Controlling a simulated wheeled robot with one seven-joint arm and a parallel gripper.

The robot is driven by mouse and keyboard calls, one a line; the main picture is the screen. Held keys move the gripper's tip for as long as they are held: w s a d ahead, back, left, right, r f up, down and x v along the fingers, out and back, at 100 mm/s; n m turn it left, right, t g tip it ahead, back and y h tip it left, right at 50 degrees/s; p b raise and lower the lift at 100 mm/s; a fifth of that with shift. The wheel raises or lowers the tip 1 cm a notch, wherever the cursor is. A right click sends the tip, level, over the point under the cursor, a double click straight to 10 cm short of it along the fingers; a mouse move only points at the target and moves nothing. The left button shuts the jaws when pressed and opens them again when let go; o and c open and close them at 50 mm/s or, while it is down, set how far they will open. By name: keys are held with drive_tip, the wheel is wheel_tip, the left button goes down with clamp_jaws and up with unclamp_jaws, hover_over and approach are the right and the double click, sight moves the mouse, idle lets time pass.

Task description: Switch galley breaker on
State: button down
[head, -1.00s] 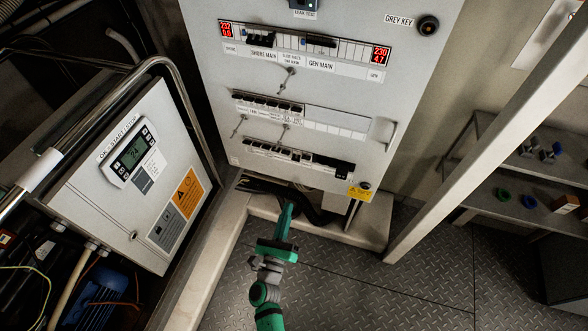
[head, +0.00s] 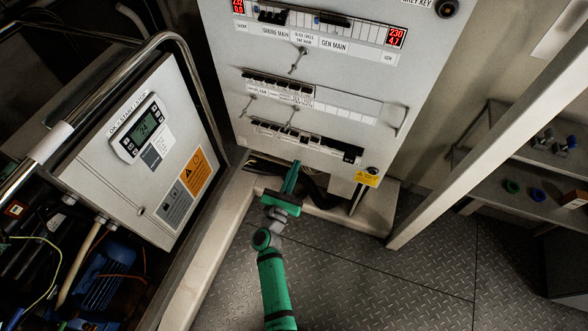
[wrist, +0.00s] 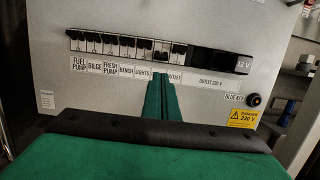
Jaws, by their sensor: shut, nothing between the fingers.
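The white electrical panel (head: 330,110) stands ahead with several breaker rows. The lowest row (head: 300,138) shows close up in the wrist view as a line of small breakers (wrist: 127,46). Legible labels below include fuel pump, bilge, fresh pump, bench, lights and outlet. No galley label is readable; the label between lights and outlet is covered by my fingers. The breaker (wrist: 162,52) above my fingertips looks different from its neighbours, with a dark slot and a pale lower part. My green gripper (wrist: 160,78) is shut and empty, its tips just below that breaker; contact cannot be told.
A grey control box (head: 150,150) and metal rail stand left; a pale post (head: 480,150) stands right.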

drive_tip(key=x, duration=0.7)
drive_tip(key=shift+w, duration=0.1)
drive_tip(key=shift+s+r, duration=0.3)
drive_tip(key=shift+r, duration=0.05)
idle(0.5)
drive_tip(key=shift+s+a+r, duration=0.1)
drive_tip(key=shift+s+r, duration=0.15)
drive_tip(key=shift+r, duration=0.35)
drive_tip(key=shift+s+r, duration=0.25)
drive_tip(key=shift+r, duration=0.1)
drive_tip(key=s+a+r, duration=0.2)
drive_tip(key=s+r, duration=0.3)
drive_tip(key=r, duration=0.2)
drive_tip(key=shift+s, duration=0.35)
drive_tip(key=shift+f, duration=0.1)
drive_tip(key=shift+w, duration=0.1)
